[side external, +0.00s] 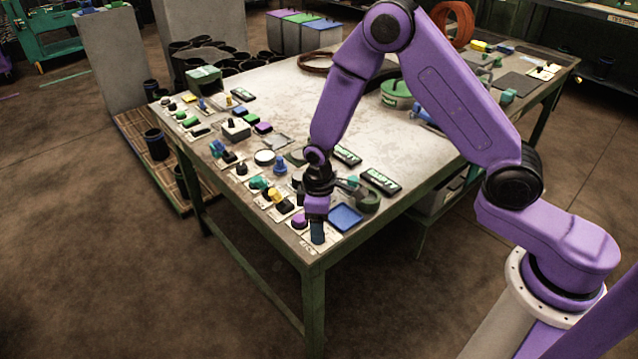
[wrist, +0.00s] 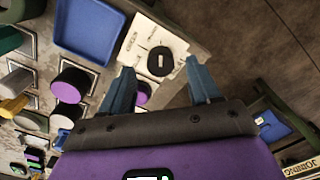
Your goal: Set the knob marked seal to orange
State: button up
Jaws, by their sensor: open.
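In the wrist view a round black knob (wrist: 160,62) with a light mark on its face sits on a white plate (wrist: 143,36) near the table corner. The small print on the plate is too small to read, so I cannot confirm which knob is marked seal. My gripper (wrist: 159,68) is open, its two blue fingers on either side of the black knob in the picture, with gaps showing. I cannot tell its height above the knob.
A blue tray (wrist: 86,32) lies beside the plate. Purple knobs (wrist: 72,84) and (wrist: 142,93) and several other controls line the table edge. Beyond the plate, the table edge drops to the floor.

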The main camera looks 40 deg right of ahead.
notch_tip(320, 180, up, 15)
jog(key=shift+f, duration=0.15)
dwell(0.5)
jog(key=s+d+r+n, duration=0.1)
jog(key=s+d+r, duration=0.1)
jog(key=s, duration=0.7)
jog(key=s+d+r+n, duration=0.1)
jog(key=s+d+r, duration=0.1)
jog(key=s, duration=0.7)
jog(key=s+d+r+n, duration=0.1)
jog(key=s+d, duration=0.3)
jog(key=s, duration=0.5)
jog(key=shift+s+d+r+n, duration=0.15)
jog(key=shift+s+r+n, duration=0.1)
jog(key=shift+r+n, duration=0.25)
